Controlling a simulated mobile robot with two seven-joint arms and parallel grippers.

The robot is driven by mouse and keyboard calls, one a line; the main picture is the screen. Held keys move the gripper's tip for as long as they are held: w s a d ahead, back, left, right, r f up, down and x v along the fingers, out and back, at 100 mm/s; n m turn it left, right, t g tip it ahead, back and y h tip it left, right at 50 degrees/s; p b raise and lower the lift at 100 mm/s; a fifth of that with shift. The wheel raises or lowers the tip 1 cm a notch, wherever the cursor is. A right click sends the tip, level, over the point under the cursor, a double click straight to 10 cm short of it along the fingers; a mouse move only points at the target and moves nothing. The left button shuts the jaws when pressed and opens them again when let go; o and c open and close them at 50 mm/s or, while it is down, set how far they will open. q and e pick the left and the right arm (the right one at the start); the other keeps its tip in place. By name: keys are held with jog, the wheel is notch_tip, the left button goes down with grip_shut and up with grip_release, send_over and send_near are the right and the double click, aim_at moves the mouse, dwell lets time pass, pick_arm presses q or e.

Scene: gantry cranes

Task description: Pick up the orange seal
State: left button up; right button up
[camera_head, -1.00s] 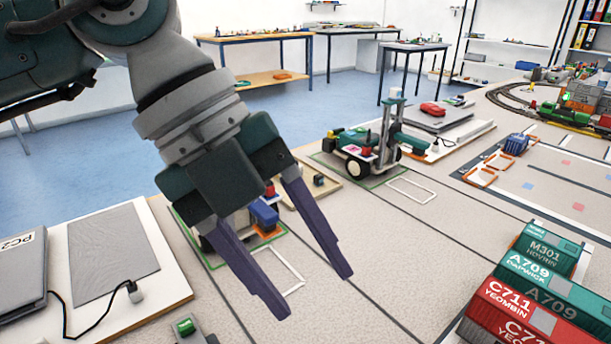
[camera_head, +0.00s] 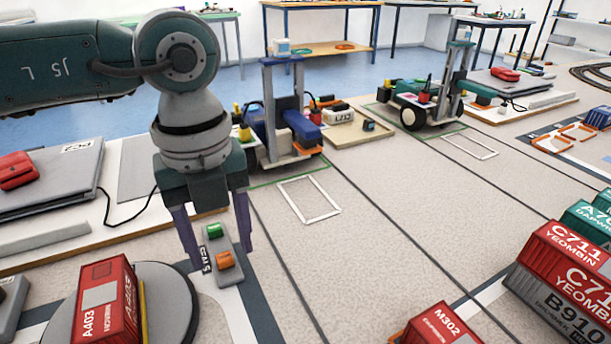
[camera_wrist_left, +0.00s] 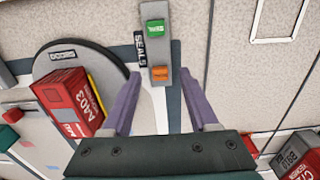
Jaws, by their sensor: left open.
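The orange seal (camera_head: 225,259) sits on a grey holder (camera_head: 229,274) marked "SEALS", just in front of a green seal (camera_head: 214,230). In the left wrist view the orange seal (camera_wrist_left: 159,74) lies ahead, between the lines of my two fingers, with the green seal (camera_wrist_left: 155,27) beyond it. My left gripper (camera_head: 220,260) is open and empty, pointing down above the holder, with its purple fingers spread to either side of it. It also shows in the left wrist view (camera_wrist_left: 165,101). My right gripper is not in view.
A red container (camera_head: 104,300) marked A403 stands on a round grey turntable (camera_head: 175,300) at the lower left. Red, teal and grey containers (camera_head: 570,270) are stacked at the right. The middle of the mat is mostly clear.

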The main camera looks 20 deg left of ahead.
pick_arm(q)
jog(key=shift+f, duration=0.45)
jog(key=shift+c, duration=0.2)
grip_shut()
